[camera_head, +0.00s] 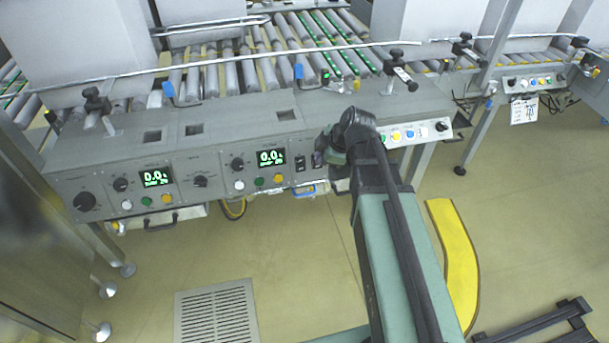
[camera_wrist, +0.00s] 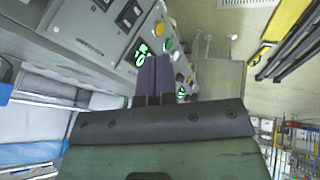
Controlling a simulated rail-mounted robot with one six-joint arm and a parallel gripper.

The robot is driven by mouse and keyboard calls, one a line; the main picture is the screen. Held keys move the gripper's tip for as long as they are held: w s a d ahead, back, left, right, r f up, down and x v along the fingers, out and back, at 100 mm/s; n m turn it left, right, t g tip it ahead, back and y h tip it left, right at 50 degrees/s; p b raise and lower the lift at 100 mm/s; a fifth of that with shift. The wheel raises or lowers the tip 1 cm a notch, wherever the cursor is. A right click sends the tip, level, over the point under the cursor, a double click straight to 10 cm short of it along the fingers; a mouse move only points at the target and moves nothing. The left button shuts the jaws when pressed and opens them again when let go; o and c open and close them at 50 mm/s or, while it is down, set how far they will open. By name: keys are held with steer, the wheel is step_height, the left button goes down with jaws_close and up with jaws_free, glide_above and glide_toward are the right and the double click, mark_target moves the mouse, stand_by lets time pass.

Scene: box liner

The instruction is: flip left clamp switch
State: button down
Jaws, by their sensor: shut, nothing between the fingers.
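A grey control panel (camera_head: 180,160) carries two green-lit displays, black knobs and coloured buttons. The labels are too small to read, so I cannot tell which control is the left clamp switch. My gripper (camera_head: 318,158) is at the panel's right end, partly hidden by my arm. In the wrist view its purple fingers (camera_wrist: 153,72) are together and empty, in front of the panel face. Contact with the panel cannot be told. Dark square switches (camera_wrist: 129,14) show above them.
A roller conveyor (camera_head: 250,60) with large grey boxes (camera_head: 80,40) runs behind the panel. Clamp handles (camera_head: 97,103) and a metal rail stand along its top. A smaller button panel (camera_head: 408,134) is to the right. Floor in front is open, with a grate (camera_head: 217,312).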

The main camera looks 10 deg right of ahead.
mark_target(301, 164)
steer(key=shift+n, duration=0.6)
steer(key=w+b+x, duration=0.1)
steer(key=b+x, duration=0.2)
steer(key=x, duration=0.1)
steer(key=b+x, duration=0.4)
steer(key=w+d+b+x, duration=0.1)
steer(key=b+x, duration=0.2)
steer(key=x, duration=0.2)
steer(key=shift+w+r+b, duration=0.3)
steer(key=shift+r, duration=0.15)
